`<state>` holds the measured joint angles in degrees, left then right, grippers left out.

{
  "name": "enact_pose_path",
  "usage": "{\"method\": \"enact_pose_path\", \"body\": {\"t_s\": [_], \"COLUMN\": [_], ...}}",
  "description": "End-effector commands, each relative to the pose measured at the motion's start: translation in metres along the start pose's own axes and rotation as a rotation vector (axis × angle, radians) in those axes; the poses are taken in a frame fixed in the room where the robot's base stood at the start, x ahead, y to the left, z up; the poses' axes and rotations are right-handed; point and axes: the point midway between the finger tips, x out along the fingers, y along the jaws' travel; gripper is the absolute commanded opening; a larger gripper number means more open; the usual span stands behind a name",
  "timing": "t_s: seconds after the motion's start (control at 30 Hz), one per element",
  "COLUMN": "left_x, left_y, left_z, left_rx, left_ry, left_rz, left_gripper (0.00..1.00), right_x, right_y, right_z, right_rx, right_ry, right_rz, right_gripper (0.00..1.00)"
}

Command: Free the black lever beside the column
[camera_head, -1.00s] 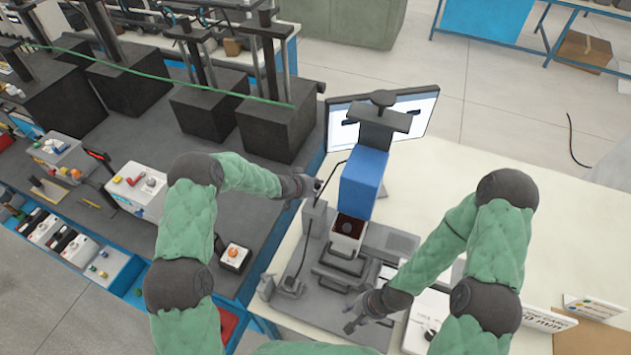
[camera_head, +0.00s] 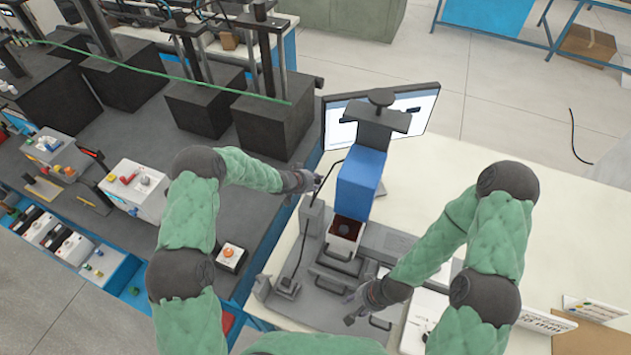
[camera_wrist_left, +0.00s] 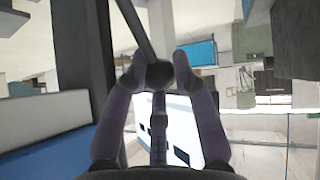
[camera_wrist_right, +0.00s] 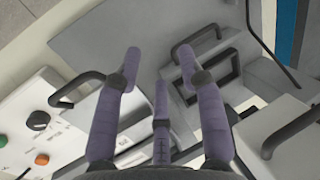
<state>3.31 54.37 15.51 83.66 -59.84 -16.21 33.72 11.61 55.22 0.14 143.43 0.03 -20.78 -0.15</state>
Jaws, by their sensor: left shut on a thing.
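The black lever (camera_head: 329,176) is a thin dark rod beside the blue-headed column (camera_head: 361,180). In the left wrist view the rod (camera_wrist_left: 137,30) slants down to a dark round knob (camera_wrist_left: 157,77). My left gripper (camera_head: 306,183) is left of the column, its fingers (camera_wrist_left: 160,72) shut around the knob. The gripper hides the knob in the head view. My right gripper (camera_head: 358,308) is low over the front of the grey fixture. Its fingers stand apart with nothing between them in the right wrist view (camera_wrist_right: 158,58).
A fixture with dark handles (camera_head: 333,283) stands below the column, with a red-topped block (camera_head: 346,236) under the head. A monitor (camera_head: 415,110) stands behind. A control box with knobs (camera_wrist_right: 38,135) is near my right gripper.

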Motion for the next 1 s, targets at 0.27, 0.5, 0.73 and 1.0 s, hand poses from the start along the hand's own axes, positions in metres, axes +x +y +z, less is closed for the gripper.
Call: {"method": "enact_pose_path", "body": {"t_s": [0.27, 0.5, 0.73, 1.0], "left_x": [-0.003, -0.002, -0.002, -0.024], "left_y": [-0.001, -0.001, -0.001, -0.001], "left_z": [-0.018, -0.012, -0.008, -0.007], "left_rx": [0.011, 0.007, 0.004, 0.003], "left_ry": [0.031, 0.022, 0.015, 0.014], "left_rz": [-0.001, 0.0, 0.0, -0.001], "left_gripper": [0.47, 0.54, 0.54, 0.54], "right_x": [0.0, 0.0, 0.0, 0.0], "right_y": [0.0, 0.0, 0.0, 0.0], "right_z": [0.0, 0.0, 0.0, 0.0], "right_rx": [0.0, 0.0, 0.0, 0.0], "right_ry": [0.0, 0.0, 0.0, 0.0], "right_rz": [0.0, 0.0, 0.0, 0.0], "right_gripper": [0.4, 0.4, 0.4, 0.4]}}
